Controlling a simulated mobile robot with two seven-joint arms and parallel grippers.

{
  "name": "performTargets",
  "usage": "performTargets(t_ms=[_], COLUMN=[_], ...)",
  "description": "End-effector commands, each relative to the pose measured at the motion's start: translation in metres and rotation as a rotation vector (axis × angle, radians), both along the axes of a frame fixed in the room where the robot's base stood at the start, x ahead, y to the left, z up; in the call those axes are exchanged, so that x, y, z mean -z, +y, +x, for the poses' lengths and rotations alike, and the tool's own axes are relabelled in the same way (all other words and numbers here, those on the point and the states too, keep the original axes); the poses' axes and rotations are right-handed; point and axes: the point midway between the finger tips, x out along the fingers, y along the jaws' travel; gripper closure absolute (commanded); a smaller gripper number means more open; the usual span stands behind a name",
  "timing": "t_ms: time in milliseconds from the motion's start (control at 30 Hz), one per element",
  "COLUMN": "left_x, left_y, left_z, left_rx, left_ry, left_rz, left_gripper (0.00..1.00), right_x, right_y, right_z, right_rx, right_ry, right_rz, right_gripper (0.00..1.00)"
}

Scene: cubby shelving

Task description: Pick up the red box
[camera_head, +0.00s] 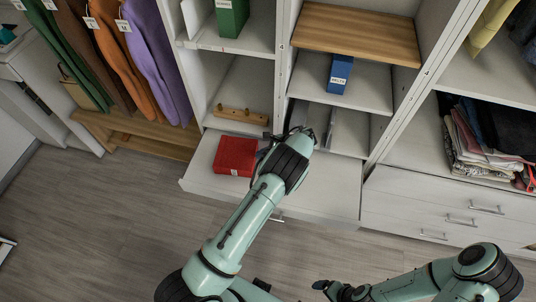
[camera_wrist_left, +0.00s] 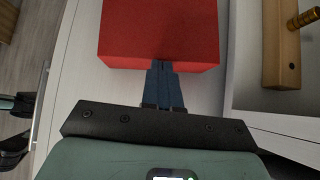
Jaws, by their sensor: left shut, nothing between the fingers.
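The red box (camera_head: 235,156) lies on a white pulled-out surface (camera_head: 320,189) at the bottom of the shelving. My left gripper (camera_head: 262,153) is at the box's right side in the head view, partly hidden by my own wrist. In the left wrist view the red box (camera_wrist_left: 160,30) fills the upper middle. My left gripper's fingers (camera_wrist_left: 163,66) are shut together with nothing between them, their tips at the box's near edge. I cannot tell whether they touch it. My right gripper (camera_head: 323,286) is low in the head view, far from the box, too small to read.
A wooden peg rack (camera_head: 241,115) sits in the cubby behind the box. It also shows in the left wrist view (camera_wrist_left: 283,45). A blue box (camera_head: 340,73) and a green box (camera_head: 232,18) stand on higher shelves. Clothes hang at left; folded clothes (camera_head: 477,145) are at right.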

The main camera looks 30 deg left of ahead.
Motion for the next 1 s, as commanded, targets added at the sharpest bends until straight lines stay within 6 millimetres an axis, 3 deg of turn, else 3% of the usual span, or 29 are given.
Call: performTargets(t_ms=[367, 467, 800, 1000], left_x=[0.000, 0.000, 0.000, 0.001], left_y=[0.009, 0.029, 0.125, 0.154], left_z=[-0.002, -0.008, -0.031, -0.038], left_rx=[-0.003, -0.006, -0.005, -0.001], left_ry=[0.000, 0.001, 0.000, 0.002], left_rz=[0.000, 0.000, -0.001, -0.001], left_gripper=[1.00, 1.00, 1.00, 1.00], right_x=[0.001, 0.002, 0.002, 0.001], right_y=[0.000, 0.000, 0.000, 0.000], right_z=[-0.001, -0.002, -0.002, -0.001], right_rx=[0.000, 0.000, 0.000, 0.000], right_ry=[0.001, 0.002, 0.002, 0.001], right_rz=[0.000, 0.000, 0.000, 0.000], right_gripper=[0.08, 0.08, 0.08, 0.08])
